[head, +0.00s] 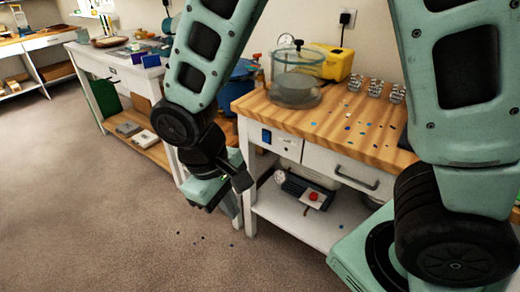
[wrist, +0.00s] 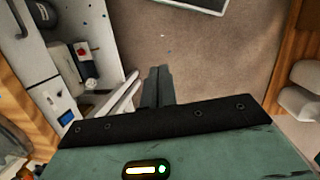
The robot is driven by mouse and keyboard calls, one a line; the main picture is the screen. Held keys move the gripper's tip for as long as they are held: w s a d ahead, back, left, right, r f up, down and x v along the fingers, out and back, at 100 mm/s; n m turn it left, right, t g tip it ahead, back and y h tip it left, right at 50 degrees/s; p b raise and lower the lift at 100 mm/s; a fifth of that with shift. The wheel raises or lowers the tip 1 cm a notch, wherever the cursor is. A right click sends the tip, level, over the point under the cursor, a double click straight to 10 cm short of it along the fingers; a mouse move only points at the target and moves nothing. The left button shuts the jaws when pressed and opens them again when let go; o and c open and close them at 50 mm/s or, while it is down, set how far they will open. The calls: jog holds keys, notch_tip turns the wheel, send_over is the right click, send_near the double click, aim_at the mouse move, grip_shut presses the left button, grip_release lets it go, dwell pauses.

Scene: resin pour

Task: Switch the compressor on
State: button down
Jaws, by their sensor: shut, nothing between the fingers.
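The red knob also shows at upper left in the wrist view (wrist: 82,50). A blue switch (head: 266,136) is set in the bench's white front panel, and it shows in the wrist view (wrist: 63,120). My gripper (head: 240,181) is shut and empty, in front of the bench's left leg, apart from the switch and the unit. Its fingers (wrist: 157,85) point over the floor.
A clear vacuum-type chamber (head: 297,80), a yellow case (head: 333,60) and several metal pieces (head: 375,88) stand on the bench top. A drawer (head: 345,170) is closed. A second bench (head: 115,70) stands to the left. The carpet (head: 90,190) is open at the left, with small specks.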

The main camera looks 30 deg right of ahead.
aim_at(265, 142)
jog(key=w+d+f+m+h+b, duration=0.1)
jog(key=w+d+f+h, duration=0.15)
jog(key=w+f, duration=0.2)
jog(key=w+d+f+m+h+b, duration=0.1)
jog(key=w+d+f+h, duration=0.1)
jog(key=w+d+f, duration=0.3)
jog(key=w+d+f+t+h+b, duration=0.1)
jog(key=w+d+t+h, duration=0.1)
jog(key=w, duration=0.3)
jog(key=w+d+f+t+h+b, duration=0.1)
jog(key=w+d+t+h, duration=0.1)
jog(key=w+h, duration=0.2)
jog(key=w+d+f+n+t+h+b, duration=0.1)
jog(key=w+d+f+t+h, duration=0.1)
jog(key=w, duration=0.4)
jog(key=shift+w+t+h, duration=0.25)
jog(key=shift+t+h, duration=0.2)
jog(key=shift+t, duration=0.05)
jog(key=shift+d+f, duration=0.1)
jog(key=shift+d, duration=0.1)
jog(key=p+x, duration=0.1)
jog(key=x, duration=1.2)
jog(key=shift+w+d, duration=0.1)
jog(key=shift+d, duration=0.3)
jog(key=shift+f, duration=0.1)
